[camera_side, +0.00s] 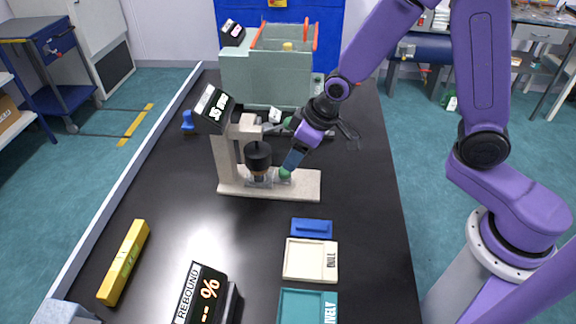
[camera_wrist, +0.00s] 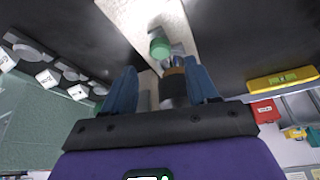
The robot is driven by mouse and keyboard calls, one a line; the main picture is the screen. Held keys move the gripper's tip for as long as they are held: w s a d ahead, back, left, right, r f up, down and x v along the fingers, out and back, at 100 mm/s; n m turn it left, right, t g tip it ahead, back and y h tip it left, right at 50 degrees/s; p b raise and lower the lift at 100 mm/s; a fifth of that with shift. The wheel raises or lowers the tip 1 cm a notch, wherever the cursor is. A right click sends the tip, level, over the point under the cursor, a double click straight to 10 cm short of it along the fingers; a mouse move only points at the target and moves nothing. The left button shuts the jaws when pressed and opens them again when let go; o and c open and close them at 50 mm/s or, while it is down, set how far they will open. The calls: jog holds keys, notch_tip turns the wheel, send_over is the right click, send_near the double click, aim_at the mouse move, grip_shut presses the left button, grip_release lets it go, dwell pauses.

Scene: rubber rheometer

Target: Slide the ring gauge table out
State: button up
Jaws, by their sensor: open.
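A bench gauge has a beige base (camera_side: 305,192), an upright column and a black round plunger (camera_side: 258,156). A small grey sliding table (camera_side: 260,182), apparently the ring gauge table, sits low on the base under the plunger. A green knob (camera_side: 285,174) is at its right end. My gripper (camera_side: 290,165) is at the knob, pointing down and left; its fingers partly cover it. In the wrist view the open blue fingers (camera_wrist: 163,84) are apart, with the green knob (camera_wrist: 160,47) ahead and the dark plunger (camera_wrist: 174,88) showing between them. I cannot tell whether they touch the knob.
A large green-grey machine (camera_side: 265,78) stands behind the gauge. A blue block (camera_side: 312,228), a cream tray (camera_side: 298,259) and a teal tray (camera_side: 298,308) lie in front. A rebound display (camera_side: 205,295) and a yellow level (camera_side: 124,262) are nearer left. Bare black bench lies right of the base.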

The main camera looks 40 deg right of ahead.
aim_at(268, 172)
jog(key=shift+x, duration=2.95)
